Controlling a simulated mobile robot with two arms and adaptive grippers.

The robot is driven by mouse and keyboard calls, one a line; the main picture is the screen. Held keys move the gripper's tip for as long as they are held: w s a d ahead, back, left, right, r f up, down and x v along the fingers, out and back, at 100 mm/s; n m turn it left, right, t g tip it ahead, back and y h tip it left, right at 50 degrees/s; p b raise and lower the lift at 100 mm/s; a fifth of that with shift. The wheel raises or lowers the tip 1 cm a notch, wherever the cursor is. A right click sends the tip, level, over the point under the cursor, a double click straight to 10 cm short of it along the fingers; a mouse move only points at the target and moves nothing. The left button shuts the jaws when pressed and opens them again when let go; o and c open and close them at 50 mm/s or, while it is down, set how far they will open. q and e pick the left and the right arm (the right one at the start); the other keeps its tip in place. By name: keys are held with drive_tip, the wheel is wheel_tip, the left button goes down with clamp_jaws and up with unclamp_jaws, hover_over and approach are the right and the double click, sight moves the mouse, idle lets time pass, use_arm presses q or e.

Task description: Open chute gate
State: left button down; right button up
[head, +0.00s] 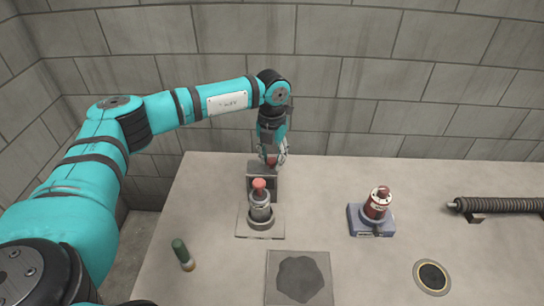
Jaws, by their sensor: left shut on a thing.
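My left gripper (272,160) reaches down at the back of the table and is shut on a small red part, seen only partly between the fingers. That part is at the top of a dark grey box-like fixture (262,184), which may be the chute with its gate; whether the gate is open cannot be made out. In front of it, a grey cylinder with a red top (260,204) stands upright on a light square plate (245,226). My right gripper is not in view.
A red canister (378,203) stands on a blue-grey base (358,222) to the right. A green-capped tube (183,254) is at front left, a dark-stained plate (273,290) at front centre. A black-ringed disc (432,276) and a ribbed rod (500,204) are at right. Block walls close off the back.

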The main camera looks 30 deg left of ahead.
use_arm(q)
drive_tip(key=d, duration=0.1)
drive_tip(key=w+d, duration=0.1)
drive_tip(key=w+d+b, duration=0.1)
drive_tip(key=shift+d, duration=0.4)
drive_tip(key=c, duration=1.2)
unclamp_jaws()
drive_tip(key=shift+s+a, duration=0.1)
drive_tip(key=shift+a, duration=0.05)
drive_tip(key=shift+o, duration=0.9)
wheel_tip(320, 180, up, 12)
